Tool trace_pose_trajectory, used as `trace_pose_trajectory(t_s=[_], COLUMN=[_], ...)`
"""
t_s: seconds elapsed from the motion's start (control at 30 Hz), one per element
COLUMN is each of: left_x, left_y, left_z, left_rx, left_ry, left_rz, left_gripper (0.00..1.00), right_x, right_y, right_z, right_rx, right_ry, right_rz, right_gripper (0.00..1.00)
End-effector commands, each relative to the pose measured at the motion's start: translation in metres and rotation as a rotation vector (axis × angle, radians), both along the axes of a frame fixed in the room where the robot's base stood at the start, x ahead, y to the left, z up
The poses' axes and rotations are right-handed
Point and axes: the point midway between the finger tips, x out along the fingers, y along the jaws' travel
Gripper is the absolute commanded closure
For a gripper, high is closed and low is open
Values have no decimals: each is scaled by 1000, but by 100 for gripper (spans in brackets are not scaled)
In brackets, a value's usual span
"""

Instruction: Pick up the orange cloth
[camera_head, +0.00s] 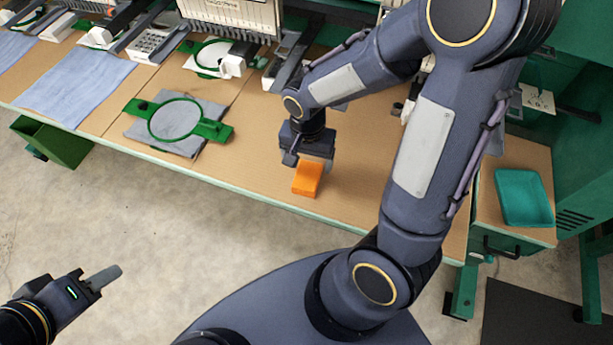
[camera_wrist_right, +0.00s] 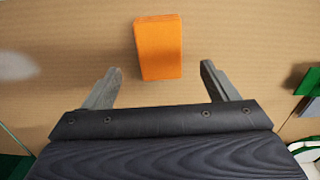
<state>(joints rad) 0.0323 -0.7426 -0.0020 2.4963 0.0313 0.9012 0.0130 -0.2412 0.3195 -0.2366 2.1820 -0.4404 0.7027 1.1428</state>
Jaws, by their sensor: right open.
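The orange cloth (camera_head: 308,178) is a small folded block on the brown tabletop, close to the table's front edge. In the right wrist view the cloth (camera_wrist_right: 159,47) lies just beyond the fingertips, roughly centred between them. My right gripper (camera_wrist_right: 158,80) is open and empty above the table. In the head view my right gripper (camera_head: 308,160) is right behind the cloth and its fingers are partly hidden. My left gripper (camera_head: 104,277) is at the lower left, over the floor and away from the table; its finger gap is not clear.
A green embroidery hoop (camera_head: 175,121) on grey fabric lies left on the table (camera_head: 245,150). Blue cloths (camera_head: 76,86) and embroidery machines (camera_head: 235,15) are further left and back. A teal tray (camera_head: 524,197) sits on a side cabinet at right. The tabletop around the orange cloth is clear.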

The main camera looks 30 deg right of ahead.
Motion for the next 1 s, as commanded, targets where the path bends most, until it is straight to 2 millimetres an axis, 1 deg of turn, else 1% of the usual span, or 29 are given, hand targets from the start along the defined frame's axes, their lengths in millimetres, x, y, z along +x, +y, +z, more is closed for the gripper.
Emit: trace_pose_trajectory(t_s=[0.03, 0.17, 0.33, 0.43, 0.53, 0.73, 0.77, 1.0], left_x=[0, 0, 0, 0, 0, 0, 0, 0], left_y=[0, 0, 0, 0, 0, 0, 0, 0], left_z=[0, 1, 6, 4, 4, 4, 4, 4], left_rx=[0, 0, 0, 0, 0, 0, 0, 0], left_ry=[0, 0, 0, 0, 0, 0, 0, 0], left_rz=[0, 0, 0, 0, 0, 0, 0, 0], left_gripper=[64, 64, 64, 64, 64, 64, 64, 64], right_x=[-1, -1, -1, 0, 0, 0, 0, 0], right_y=[0, 0, 1, 1, 1, 1, 1, 1], right_z=[-7, -21, -46, -59, -64, -65, -65, -65], right_rx=[-1, 1, 1, 1, 2, 2, 2, 3], right_ry=[5, 6, 7, 6, 2, 1, 1, 0], right_rz=[0, 0, 2, 1, 2, 2, 1, 1], right_gripper=[20, 20, 20, 20, 20, 20, 21, 53])
